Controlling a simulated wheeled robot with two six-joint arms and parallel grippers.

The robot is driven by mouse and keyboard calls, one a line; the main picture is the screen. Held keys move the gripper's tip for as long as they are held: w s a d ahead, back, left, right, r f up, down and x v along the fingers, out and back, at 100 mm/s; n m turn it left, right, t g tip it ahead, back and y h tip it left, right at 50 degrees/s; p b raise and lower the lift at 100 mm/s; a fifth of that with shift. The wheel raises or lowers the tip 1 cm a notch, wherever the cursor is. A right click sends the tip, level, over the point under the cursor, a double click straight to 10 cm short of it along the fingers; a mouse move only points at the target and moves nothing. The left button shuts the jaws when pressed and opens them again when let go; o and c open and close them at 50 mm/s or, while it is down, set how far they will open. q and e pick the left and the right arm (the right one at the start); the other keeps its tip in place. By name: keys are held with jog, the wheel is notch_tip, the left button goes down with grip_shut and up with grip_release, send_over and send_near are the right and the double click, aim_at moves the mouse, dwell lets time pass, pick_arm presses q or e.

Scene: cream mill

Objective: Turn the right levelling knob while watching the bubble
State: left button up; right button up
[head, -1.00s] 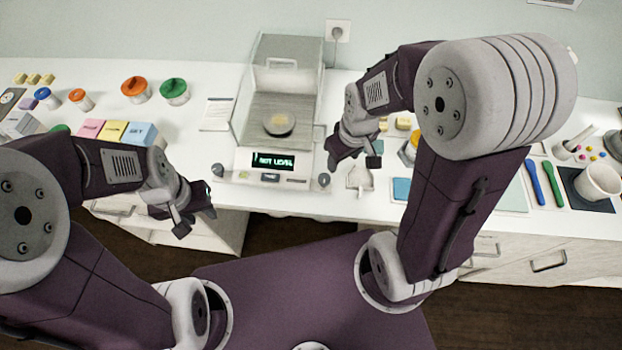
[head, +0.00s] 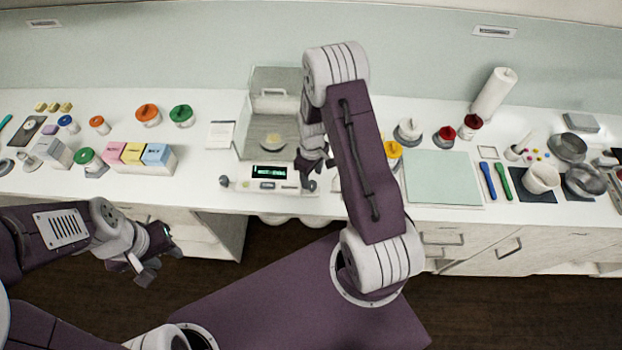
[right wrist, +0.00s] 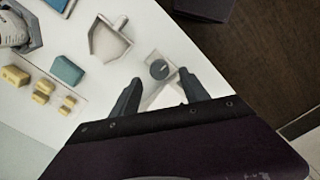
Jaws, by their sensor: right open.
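The cream balance (head: 240,181) stands on the counter with a clear draft shield and a lit green display (head: 268,172), whose text is too small to read surely. The right levelling knob (head: 310,186), a dark round disc, is at its front right corner; it also shows in the right wrist view (right wrist: 158,69). My right gripper (head: 314,168) is open by this knob. In the right wrist view its fingers (right wrist: 158,92) are apart, with the knob just beyond the gap between them. My left gripper (head: 158,262) hangs in front of the counter, empty, fingers apart. I cannot make out the bubble.
The left knob (head: 224,181) is at the balance's other front corner. A white scoop (right wrist: 109,40), a teal block (right wrist: 67,70) and several yellow blocks lie near my right gripper. A pale green mat (head: 442,177) lies to the right.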

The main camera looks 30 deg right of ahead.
aim_at(312, 184)
notch_tip(312, 184, down, 4)
jog(key=shift+r+p, duration=0.2)
jog(key=shift+p, duration=0.25)
jog(key=shift+w+f, duration=0.1)
jog(key=shift+f, duration=0.25)
jog(key=c, duration=0.6)
grip_shut()
pick_arm(q)
jog(key=shift+r, duration=0.75)
